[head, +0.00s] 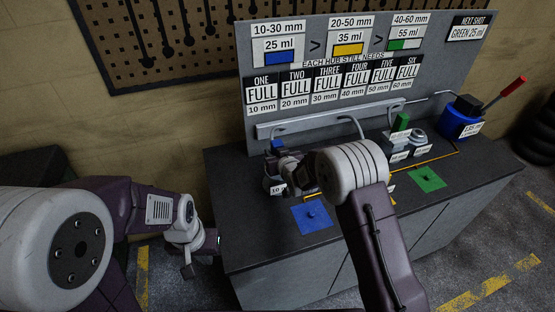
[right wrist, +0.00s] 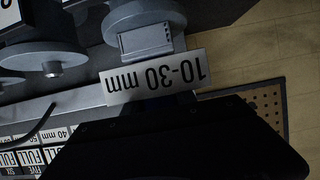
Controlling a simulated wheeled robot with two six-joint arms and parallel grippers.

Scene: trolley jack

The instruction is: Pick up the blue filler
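The blue filler shows in the head view as a small blue block (head: 277,146) on the bench at the left, with a white label starting "10" low in front. Most of its body is hidden by my right gripper (head: 284,168), which is right at it. In the right wrist view a grey filler part carries an upside-down "10-30 mm" label (right wrist: 153,77), close to the camera. The right fingertips are not clear, so I cannot tell whether they grip. My left gripper (head: 199,257) hangs empty left of the bench, fingers apart.
A blue mat (head: 311,215) and a green mat (head: 427,179) lie at the bench front. A green-topped filler (head: 401,123) stands further right. The sign board (head: 450,65) rises behind. My right arm hides the bench middle.

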